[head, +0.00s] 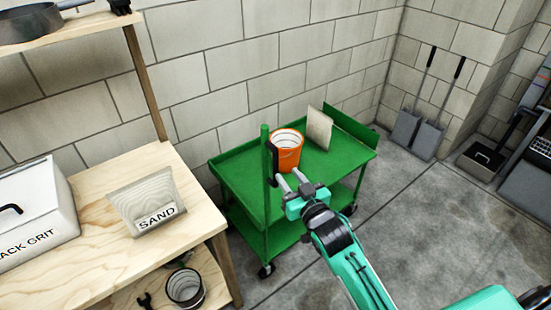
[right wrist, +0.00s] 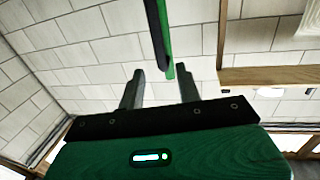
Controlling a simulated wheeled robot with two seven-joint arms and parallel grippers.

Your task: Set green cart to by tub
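The green cart (head: 345,158) stands against the block wall in the head view, with two shelves and dark castors. An upright green post with a black grip (head: 271,158) rises at its near left corner. An orange bucket (head: 287,150) and a pale flat panel (head: 319,128) stand on its top. My right gripper (head: 288,180) is open and empty at the cart's near side, its fingers toward the post. In the right wrist view the post (right wrist: 162,40) shows ahead, between the open fingers (right wrist: 160,85); contact cannot be told. My left gripper is not in view.
A wooden bench (head: 110,250) on the left holds a sand bag (head: 148,203) and a white box (head: 35,215). A dark bucket (head: 185,287) sits below. Two shovels (head: 418,125) lean on the back wall, near a dark bin (head: 482,160). Concrete floor (head: 430,215) right of the cart is clear.

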